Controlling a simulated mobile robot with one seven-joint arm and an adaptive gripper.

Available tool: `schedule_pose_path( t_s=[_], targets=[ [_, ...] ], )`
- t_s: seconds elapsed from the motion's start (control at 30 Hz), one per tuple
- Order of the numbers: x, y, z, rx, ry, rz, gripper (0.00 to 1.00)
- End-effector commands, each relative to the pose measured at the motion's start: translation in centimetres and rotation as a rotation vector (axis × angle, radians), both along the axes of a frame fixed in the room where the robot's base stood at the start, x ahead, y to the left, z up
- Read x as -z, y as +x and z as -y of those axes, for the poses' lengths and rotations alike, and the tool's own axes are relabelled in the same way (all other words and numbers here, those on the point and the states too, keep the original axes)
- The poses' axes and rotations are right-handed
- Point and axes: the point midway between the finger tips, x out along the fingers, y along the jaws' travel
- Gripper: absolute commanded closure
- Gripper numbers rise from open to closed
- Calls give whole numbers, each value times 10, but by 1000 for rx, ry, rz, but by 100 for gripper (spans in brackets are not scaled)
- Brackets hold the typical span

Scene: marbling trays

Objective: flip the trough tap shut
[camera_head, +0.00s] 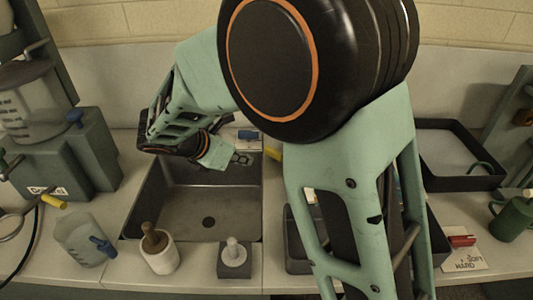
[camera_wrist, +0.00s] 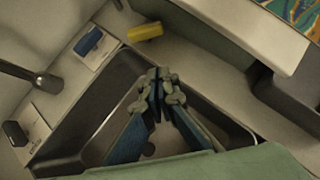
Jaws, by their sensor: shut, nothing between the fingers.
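The sink-like trough (camera_head: 215,190) is a dark grey basin in the counter, with a drain in its floor. My gripper (camera_head: 241,158) is shut and empty above its back right part; in the wrist view its closed fingertips (camera_wrist: 157,76) are over the basin. Behind the basin a blue lever (camera_wrist: 88,42) sits on a white labelled plate, apart from my fingers. A black lever (camera_wrist: 15,133) sits on another white plate beside a metal spout (camera_wrist: 46,82). The labels are too small to read, so I cannot tell which lever is the trough tap. My arm hides part of the back edge.
A yellow object (camera_wrist: 145,32) lies right of the blue lever. A jug (camera_head: 75,240) is front left. A black-rimmed tray (camera_head: 462,184) is at right.

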Motion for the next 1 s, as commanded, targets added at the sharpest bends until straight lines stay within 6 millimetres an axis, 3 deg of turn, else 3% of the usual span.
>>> schedule_pose_path(
  t_s=[0.17, 0.57, 0.8, 1.0],
  targets=[
    [14, 10, 9, -1, -3, -2, 100],
    [73, 55, 47, 1, -2, -2, 100],
    [69, 80, 67, 1, 1, 0, 100],
    [69, 84, 70, -1, 0, 1, 100]
  ],
)
